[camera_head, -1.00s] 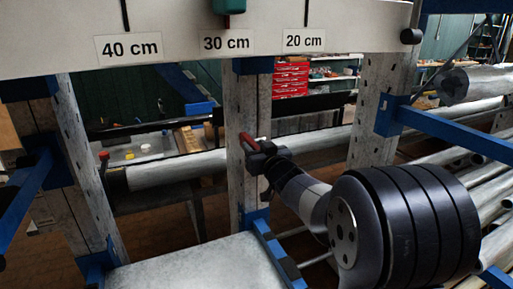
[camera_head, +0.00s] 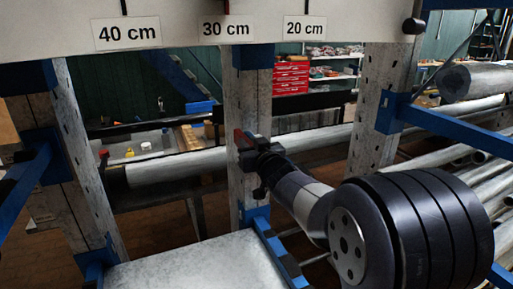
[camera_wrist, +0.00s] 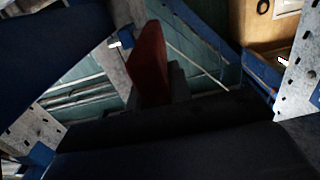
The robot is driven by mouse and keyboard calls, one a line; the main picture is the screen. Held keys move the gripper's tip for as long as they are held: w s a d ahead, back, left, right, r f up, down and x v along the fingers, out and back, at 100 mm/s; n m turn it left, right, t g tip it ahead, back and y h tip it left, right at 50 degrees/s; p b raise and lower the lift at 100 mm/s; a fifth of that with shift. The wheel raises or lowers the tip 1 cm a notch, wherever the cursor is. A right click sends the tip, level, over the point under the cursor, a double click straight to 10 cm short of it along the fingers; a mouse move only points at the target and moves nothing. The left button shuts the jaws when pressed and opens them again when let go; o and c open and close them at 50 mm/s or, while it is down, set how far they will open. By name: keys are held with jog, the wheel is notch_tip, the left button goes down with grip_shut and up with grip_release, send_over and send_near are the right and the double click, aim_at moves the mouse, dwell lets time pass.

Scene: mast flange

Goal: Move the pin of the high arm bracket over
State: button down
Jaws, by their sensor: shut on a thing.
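My gripper (camera_head: 249,150) reaches up and forward in front of the middle grey post. It is shut on a red piece, most likely the pin (camera_head: 239,140). The pin also shows as a dark red, flat shape in the wrist view (camera_wrist: 150,65), upright between dark jaw parts. The pin's lower end and the jaws' grip on it are hidden. Blue arm brackets sit on the posts: one at the right (camera_head: 455,131) and one at the left (camera_head: 22,182). I cannot tell from these frames which one the pin belongs to.
A white board with 40, 30 and 20 cm labels (camera_head: 182,26) spans the top. Perforated posts stand at left, middle (camera_head: 246,105) and right (camera_head: 377,135). Pipes lie on the right, and a pale sheet (camera_head: 195,265) lies below. Red boxes (camera_head: 291,77) stand far behind.

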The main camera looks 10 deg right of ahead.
jog(key=a+b, duration=0.2)
jog(key=a, duration=0.1)
jog(key=shift+s+a, duration=0.1)
jog(key=shift+s, duration=0.2)
jog(key=c, duration=1.3)
grip_release()
jog(key=shift+a, duration=0.15)
jog(key=s, duration=0.3)
jog(key=s+d, duration=0.1)
jog(key=s, duration=0.3)
jog(key=s+d, duration=0.1)
jog(key=s, duration=0.2)
jog(key=shift+s+d, duration=0.1)
jog(key=shift+s, duration=0.25)
jog(key=shift+w, duration=0.1)
